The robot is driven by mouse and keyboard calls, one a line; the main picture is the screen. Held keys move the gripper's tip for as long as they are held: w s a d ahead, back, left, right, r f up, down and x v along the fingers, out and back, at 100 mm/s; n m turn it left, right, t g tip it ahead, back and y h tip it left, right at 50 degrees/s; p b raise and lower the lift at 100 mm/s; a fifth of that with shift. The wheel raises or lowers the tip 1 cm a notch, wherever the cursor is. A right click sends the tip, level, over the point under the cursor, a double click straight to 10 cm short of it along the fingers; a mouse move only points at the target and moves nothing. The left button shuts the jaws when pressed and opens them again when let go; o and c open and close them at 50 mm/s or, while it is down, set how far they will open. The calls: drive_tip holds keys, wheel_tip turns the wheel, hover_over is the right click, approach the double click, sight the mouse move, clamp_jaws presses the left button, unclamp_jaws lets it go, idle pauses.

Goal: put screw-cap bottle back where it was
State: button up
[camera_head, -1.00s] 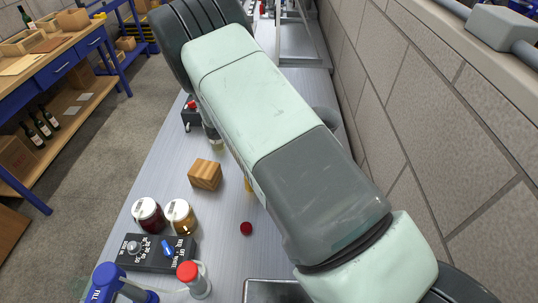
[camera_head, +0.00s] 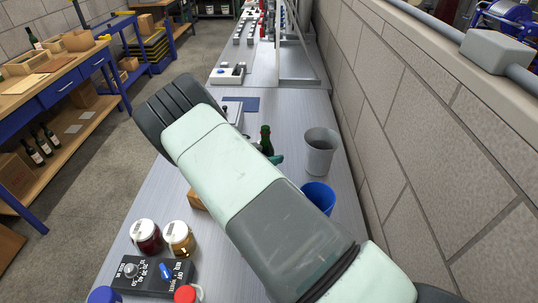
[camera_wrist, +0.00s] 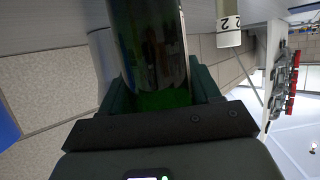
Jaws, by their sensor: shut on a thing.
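A dark green bottle (camera_head: 265,138) shows its neck and upper part above my arm in the head view, and its lower part is hidden there. In the wrist view the green glass bottle (camera_wrist: 150,45) stands between the jaws of my gripper (camera_wrist: 160,92). My gripper is shut on it, with a dark finger on each side. In the head view only a small teal piece of my gripper (camera_head: 278,159) shows beside the bottle. I cannot tell whether the bottle touches the bench, and its cap is not clear.
A grey bucket (camera_head: 320,152) stands right of the bottle, near the wall. A blue cup (camera_head: 317,195) is nearer, partly behind my arm. Two jars (camera_head: 146,236) (camera_head: 179,238) and a black control box (camera_head: 155,275) sit at the front left. A wooden block (camera_head: 196,200) is partly hidden.

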sight(262, 138)
drive_tip(key=shift+f, duration=0.1)
drive_tip(key=o, duration=1.4)
drive_tip(key=v, duration=0.3)
drive_tip(key=shift+s+a+r, duration=0.1)
drive_tip(key=shift+a+r, duration=0.1)
drive_tip(key=shift+r, duration=0.1)
wheel_tip(262, 138, up, 6)
drive_tip(key=shift+d+f, duration=0.15)
drive_tip(key=shift+r, duration=0.45)
drive_tip(key=shift+o, duration=0.2)
